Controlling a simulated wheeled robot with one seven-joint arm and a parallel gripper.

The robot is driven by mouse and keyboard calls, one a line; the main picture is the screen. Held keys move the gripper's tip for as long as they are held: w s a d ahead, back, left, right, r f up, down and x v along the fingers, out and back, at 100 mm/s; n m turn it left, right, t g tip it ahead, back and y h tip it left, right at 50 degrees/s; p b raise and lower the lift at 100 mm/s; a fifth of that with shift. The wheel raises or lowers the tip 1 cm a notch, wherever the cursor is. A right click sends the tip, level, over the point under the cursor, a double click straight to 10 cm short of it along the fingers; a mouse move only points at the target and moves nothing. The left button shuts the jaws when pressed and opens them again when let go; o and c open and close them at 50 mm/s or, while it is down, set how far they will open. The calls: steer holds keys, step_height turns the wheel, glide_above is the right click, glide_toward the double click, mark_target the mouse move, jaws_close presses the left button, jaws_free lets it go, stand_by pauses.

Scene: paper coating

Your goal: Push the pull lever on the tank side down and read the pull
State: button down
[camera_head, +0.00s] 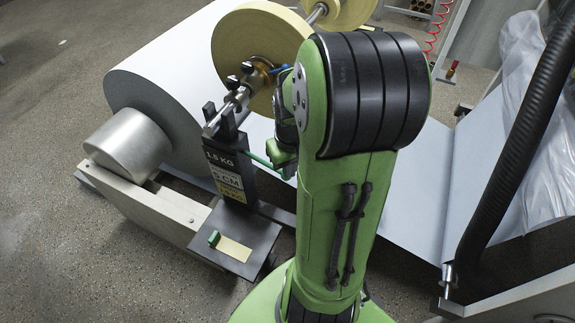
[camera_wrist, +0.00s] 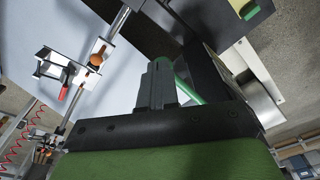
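A green rod (camera_wrist: 188,82), which looks like the lever, rises beside my gripper's fingers in the wrist view. In the head view the green rod (camera_head: 258,160) runs from the black post (camera_head: 226,160) toward my wrist. The post carries a label with "1.5 KG" and a "CM" marking; the rest is too small to read. My gripper (camera_wrist: 157,80) shows dark fingers side by side with no clear gap, so it looks shut with nothing between them. The rod seems to pass behind or beside the fingers; contact cannot be told. In the head view my arm hides most of the gripper.
A large white paper roll (camera_head: 165,85) lies behind the post, with a yellowish roll (camera_head: 240,45) above it. A black plate (camera_head: 258,232) with a small green block (camera_head: 214,239) sits at the post's foot. A black hose (camera_head: 515,150) and plastic sheeting (camera_head: 545,120) stand at right.

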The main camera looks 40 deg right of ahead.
steer(key=s, duration=0.2)
steer(key=s+a+r, duration=0.1)
steer(key=shift+p, duration=0.4)
steer(key=shift+w, duration=0.1)
step_height(320, 180, up, 16)
steer(key=s+p, duration=0.1)
steer(key=p, duration=0.5)
steer(key=shift+s+a+f+p, duration=0.15)
steer(key=shift+s+a+p, duration=0.1)
steer(key=shift+p, duration=0.05)
steer(key=s+a+r+n+t+p, duration=0.1)
steer(key=a+r, duration=0.3)
steer(key=a, duration=0.4)
steer(key=s+a+r+n+t+p, duration=0.2)
steer(key=a+r+n+t+p, duration=0.1)
steer(key=a, duration=0.4)
steer(key=shift+a+r+p, duration=0.35)
steer(key=shift+r+p, duration=0.1)
steer(key=shift+r, duration=0.3)
